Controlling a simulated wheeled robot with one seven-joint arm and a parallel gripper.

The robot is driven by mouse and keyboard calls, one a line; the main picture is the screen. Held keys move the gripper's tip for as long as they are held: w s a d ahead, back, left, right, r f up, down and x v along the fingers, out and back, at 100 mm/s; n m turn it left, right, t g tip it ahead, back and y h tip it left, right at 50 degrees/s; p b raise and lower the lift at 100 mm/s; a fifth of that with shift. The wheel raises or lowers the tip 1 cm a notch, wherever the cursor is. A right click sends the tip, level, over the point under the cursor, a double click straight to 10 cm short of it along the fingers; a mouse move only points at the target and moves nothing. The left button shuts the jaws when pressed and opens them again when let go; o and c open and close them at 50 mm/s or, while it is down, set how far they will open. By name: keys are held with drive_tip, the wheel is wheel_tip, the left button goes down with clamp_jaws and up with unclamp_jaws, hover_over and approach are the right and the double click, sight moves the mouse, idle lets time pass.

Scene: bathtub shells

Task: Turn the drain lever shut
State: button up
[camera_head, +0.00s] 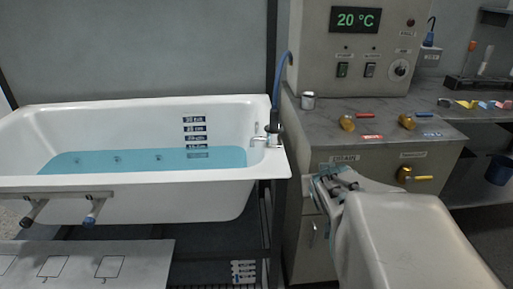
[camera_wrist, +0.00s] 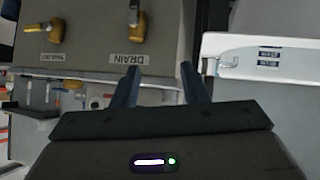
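The drain valve (camera_wrist: 138,27) is a brass body below the DRAIN label on the cabinet front, shown upside down at the top of the wrist view. The DRAIN label (camera_head: 345,158) shows in the head view, where my arm and gripper hide the valve. My gripper (camera_wrist: 159,66) is open and empty, its two fingers apart. In the head view my gripper (camera_head: 335,185) is in front of the cabinet, just below the label. I see no contact with the valve.
A second valve with a yellow handle (camera_head: 418,177) is to the right on the cabinet front. Two brass valves, one with a red lever (camera_head: 348,122) and one with a blue lever (camera_head: 407,121), stand on top. The white bathtub (camera_head: 255,170) holding blue water is close on the left.

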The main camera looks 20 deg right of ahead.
drive_tip(key=s+d+f+n+t+y+b, duration=0.15)
drive_tip(key=d+f+t+b, duration=0.3)
drive_tip(key=f+b, duration=0.55)
drive_tip(key=s+d+f+t+b, duration=0.2)
drive_tip(key=d+f+t+b, duration=0.25)
drive_tip(key=f+b, duration=0.6)
drive_tip(key=shift+g, duration=0.3)
drive_tip(key=p+x, duration=0.3)
drive_tip(key=x, duration=0.1)
drive_tip(key=r+p+x, duration=0.1)
drive_tip(key=p+x, duration=0.2)
drive_tip(key=x, duration=0.1)
drive_tip(key=r+p+x, duration=0.1)
drive_tip(key=p+x, duration=0.1)
drive_tip(key=x, duration=0.3)
drive_tip(key=shift+s+d+p, duration=0.1)
drive_tip(key=shift+d+p, duration=0.1)
drive_tip(key=shift+p, duration=0.2)
drive_tip(key=shift+w+d+r, duration=0.1)
drive_tip(key=shift+w+r, duration=0.05)
drive_tip(key=shift+w, duration=0.15)
clamp_jaws()
drive_tip(key=shift+d, duration=0.1)
